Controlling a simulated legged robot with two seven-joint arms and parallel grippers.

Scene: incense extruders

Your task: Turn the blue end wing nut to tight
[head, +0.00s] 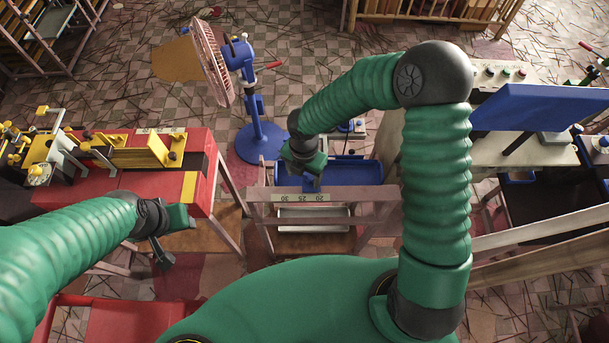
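My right gripper (308,172) reaches down over the left end of the blue trough (350,173) in the middle of the view. A small blue piece (311,184) shows right at its tip, at the trough's near edge. It may be the blue end wing nut, but its shape is too small and too covered to tell. The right fingers are mostly hidden by the wrist, so their opening does not show. My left gripper (161,252) hangs at the lower left, beside the red table and away from the trough. I see nothing in it, and its finger gap is unclear.
A pale frame with a number scale (300,197) stands at the trough's near side, with a metal tray (313,218) below. A blue-stemmed fan (258,135) stands behind left. A red machine table (140,185) is left. A bench with a blue panel (540,107) is right.

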